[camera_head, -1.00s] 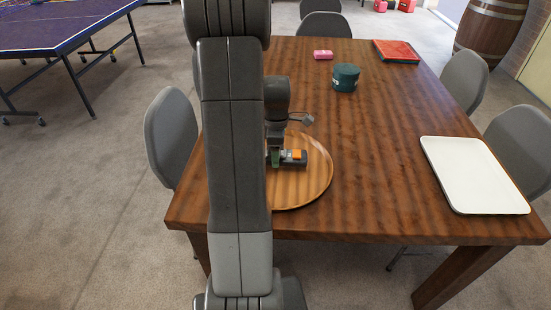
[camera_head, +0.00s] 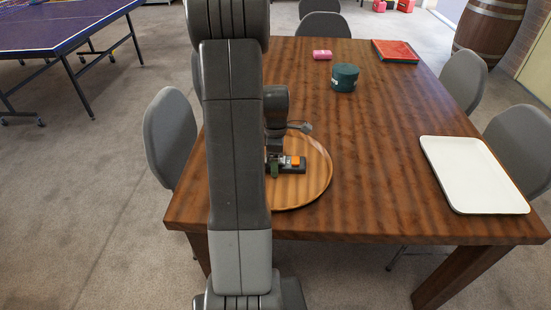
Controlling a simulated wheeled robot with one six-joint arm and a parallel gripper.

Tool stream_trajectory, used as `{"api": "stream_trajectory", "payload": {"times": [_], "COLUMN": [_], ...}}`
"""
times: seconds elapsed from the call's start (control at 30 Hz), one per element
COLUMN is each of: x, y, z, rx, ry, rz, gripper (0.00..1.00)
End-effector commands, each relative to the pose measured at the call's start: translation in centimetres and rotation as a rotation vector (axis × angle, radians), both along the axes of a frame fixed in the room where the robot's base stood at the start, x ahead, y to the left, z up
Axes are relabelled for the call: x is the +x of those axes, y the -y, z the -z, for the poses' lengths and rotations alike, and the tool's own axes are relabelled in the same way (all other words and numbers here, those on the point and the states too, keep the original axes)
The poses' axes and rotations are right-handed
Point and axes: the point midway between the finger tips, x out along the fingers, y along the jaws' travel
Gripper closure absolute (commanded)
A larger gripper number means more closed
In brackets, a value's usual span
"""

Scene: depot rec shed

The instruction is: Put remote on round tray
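The round wooden tray (camera_head: 312,190) lies on the near left part of the table, its left side hidden behind my arm. The remote (camera_head: 296,162), dark with an orange patch, is over the tray, at or just above its surface; I cannot tell whether it touches. My gripper (camera_head: 275,165) points down at the remote's left end and appears shut on it. The fingertips are small and partly hidden by my arm.
A white rectangular tray (camera_head: 470,172) lies at the table's right. Grey chairs (camera_head: 170,135) surround the table. The table's middle (camera_head: 385,120) is clear.

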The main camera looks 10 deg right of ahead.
Motion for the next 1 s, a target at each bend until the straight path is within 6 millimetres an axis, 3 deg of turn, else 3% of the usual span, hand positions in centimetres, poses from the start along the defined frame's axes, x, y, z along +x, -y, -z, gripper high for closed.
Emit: {"api": "stream_trajectory", "payload": {"times": [0.6, 1.0], "x": [0.1, 0.0], "y": [0.0, 0.0], "z": [-11.0, -12.2], "rx": [-0.001, 0.0], "ry": [0.003, 0.0], "rz": [0.0, 0.0], "gripper": [0.22, 0.22]}}
